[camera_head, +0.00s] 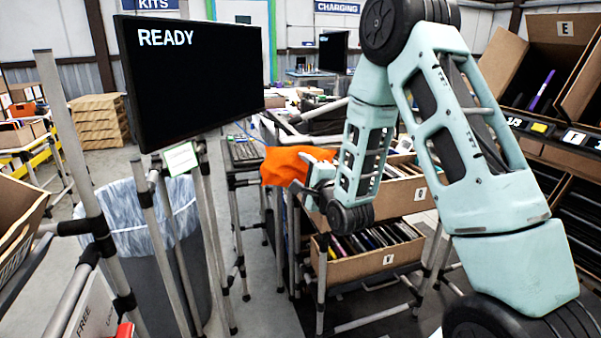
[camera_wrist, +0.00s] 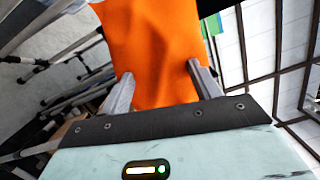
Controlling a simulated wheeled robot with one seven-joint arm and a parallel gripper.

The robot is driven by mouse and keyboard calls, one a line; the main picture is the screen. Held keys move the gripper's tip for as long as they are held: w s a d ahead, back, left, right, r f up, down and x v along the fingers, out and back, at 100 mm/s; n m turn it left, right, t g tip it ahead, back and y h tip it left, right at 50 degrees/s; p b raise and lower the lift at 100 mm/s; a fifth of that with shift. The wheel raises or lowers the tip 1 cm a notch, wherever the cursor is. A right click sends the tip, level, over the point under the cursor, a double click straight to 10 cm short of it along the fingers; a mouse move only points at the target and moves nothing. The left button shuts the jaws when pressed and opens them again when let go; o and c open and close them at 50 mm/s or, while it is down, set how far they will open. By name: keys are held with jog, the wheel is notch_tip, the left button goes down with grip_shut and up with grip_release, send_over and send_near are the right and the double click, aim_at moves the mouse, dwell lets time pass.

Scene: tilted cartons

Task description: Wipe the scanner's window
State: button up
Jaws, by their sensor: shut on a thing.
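My gripper (camera_head: 311,174) is shut on an orange cloth (camera_head: 285,166), held up in the air in front of the shelving and to the right of the monitor stand. In the wrist view the cloth (camera_wrist: 155,50) hangs between the two fingers of my gripper (camera_wrist: 160,85) and covers much of what lies beyond. A black monitor (camera_head: 195,80) reading "READY" stands on a pole frame at the left. I cannot make out the scanner or its window in either view; the cloth and my arm may hide it.
A grey bin (camera_head: 150,260) with a clear liner stands under the monitor. Tilted cartons fill the rack (camera_head: 560,150) at right.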

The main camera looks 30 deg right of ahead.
jog(key=shift+s, duration=0.1)
jog(key=shift+s+a+b, duration=0.25)
jog(key=shift+s, duration=0.45)
jog(key=shift+s+a+b, duration=0.2)
jog(key=shift+s, duration=0.45)
jog(key=shift+w+d, duration=0.3)
jog(key=shift+w, duration=0.8)
jog(key=shift+w+d, duration=0.3)
jog(key=shift+w, duration=0.8)
jog(key=shift+w+d, duration=0.3)
jog(key=shift+w, duration=0.8)
jog(key=shift+w+d, duration=0.2)
jog(key=shift+w, duration=0.35)
jog(key=shift+w+d, duration=0.15)
jog(key=shift+w, duration=0.35)
jog(key=d, duration=0.2)
jog(key=s+d+b, duration=0.1)
jog(key=shift+s+d, duration=0.1)
jog(key=shift+d, duration=0.3)
